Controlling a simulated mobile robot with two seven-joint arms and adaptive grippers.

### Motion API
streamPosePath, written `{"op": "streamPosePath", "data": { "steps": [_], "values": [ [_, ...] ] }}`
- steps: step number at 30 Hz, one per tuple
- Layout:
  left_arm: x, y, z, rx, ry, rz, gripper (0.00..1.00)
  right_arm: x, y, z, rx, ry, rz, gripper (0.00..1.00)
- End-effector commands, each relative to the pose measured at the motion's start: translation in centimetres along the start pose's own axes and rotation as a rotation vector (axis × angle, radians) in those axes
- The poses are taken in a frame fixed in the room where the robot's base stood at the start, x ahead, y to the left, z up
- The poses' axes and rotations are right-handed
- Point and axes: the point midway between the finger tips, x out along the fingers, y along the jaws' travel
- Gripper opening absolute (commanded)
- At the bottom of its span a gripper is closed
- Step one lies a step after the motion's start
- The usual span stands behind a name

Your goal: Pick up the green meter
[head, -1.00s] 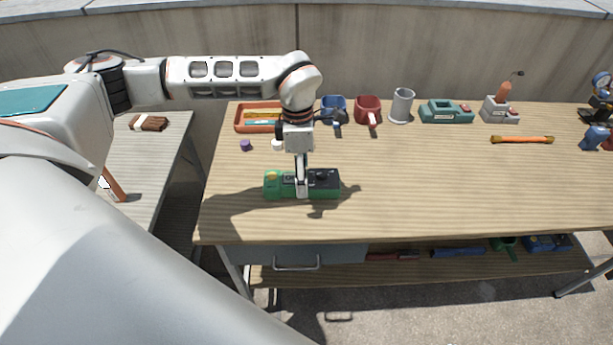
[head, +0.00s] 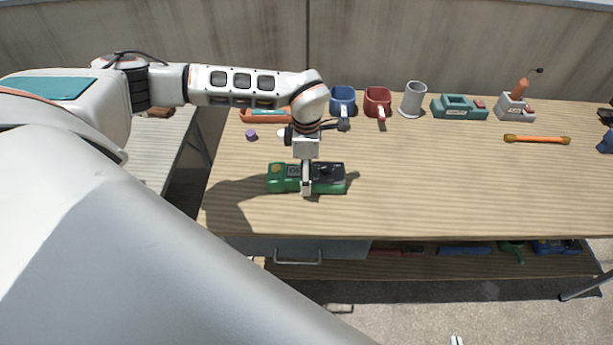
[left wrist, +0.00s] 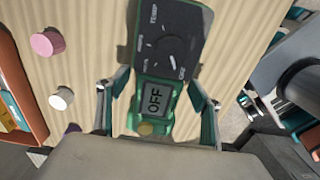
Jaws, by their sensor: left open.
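The green meter (head: 331,184) lies flat near the table's front left part, with a dark dial face and a grey display. In the left wrist view the meter (left wrist: 166,38) shows its dial and a display reading OFF. My left gripper (head: 306,190) points straight down over the meter's middle. In the left wrist view its two fingers (left wrist: 160,108) stand apart, one on each side of the meter's body; contact is not clear. A small white tip at the bottom edge, likely my right gripper (head: 456,341), barely shows, so its jaws cannot be judged.
An orange tray (head: 262,117), blue mug (head: 342,102), red mug (head: 376,103), grey cup (head: 413,99) and teal device (head: 460,110) line the back. A purple knob (head: 251,135) lies left of the gripper. An orange tool (head: 537,140) lies right. The table's middle is clear.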

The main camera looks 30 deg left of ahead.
Motion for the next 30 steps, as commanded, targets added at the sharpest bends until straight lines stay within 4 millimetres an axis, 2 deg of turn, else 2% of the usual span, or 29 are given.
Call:
{"op": "streamPosePath", "data": {
  "steps": [4,5,11,23,30],
  "values": [
    [0.0,0.0,0.0,0.000,-0.001,0.001,0.65,0.0,0.1,-0.3,-0.001,0.006,0.001,0.00],
    [0.0,0.0,0.0,0.000,-0.001,0.001,0.63,0.0,0.1,-0.4,0.000,0.006,0.001,0.00],
    [-0.1,0.0,0.0,0.000,-0.001,0.000,0.11,0.0,0.1,-0.4,0.000,0.007,0.001,0.00],
    [-0.6,0.1,0.1,0.000,-0.003,0.003,0.10,0.0,0.1,-0.3,0.000,0.005,0.001,0.00],
    [-3.5,0.2,0.1,-0.001,-0.004,0.006,0.10,0.0,0.1,-0.2,0.000,0.002,0.001,0.00]
  ]
}}
